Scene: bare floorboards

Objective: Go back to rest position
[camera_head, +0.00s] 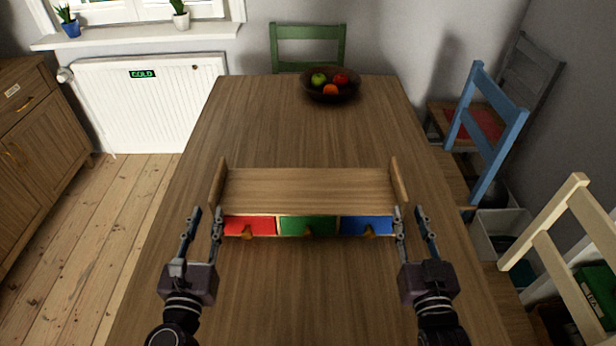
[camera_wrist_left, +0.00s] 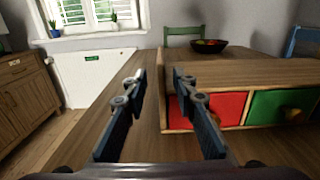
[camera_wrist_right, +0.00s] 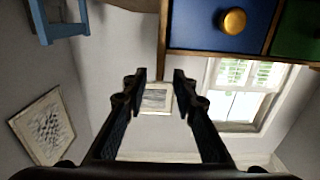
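My left gripper (camera_head: 205,226) is open and empty over the table, at the left end of the small drawer unit. Its parted fingers also show in the left wrist view (camera_wrist_left: 158,85). My right gripper (camera_head: 412,226) is open and empty at the right end of the unit. Its parted fingers show in the right wrist view (camera_wrist_right: 158,85), which appears upside down. The wooden drawer unit (camera_head: 308,185) stands on the table between the grippers. Its red drawer (camera_head: 240,226), green drawer (camera_head: 300,227) and blue drawer (camera_head: 358,227) look shut.
The wooden table (camera_head: 300,300) has free room in front of and behind the unit. A dark fruit bowl (camera_head: 318,95) sits at the far end. A green chair (camera_head: 308,40), a blue chair (camera_head: 490,130) and a cream chair (camera_head: 555,240) surround the table.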

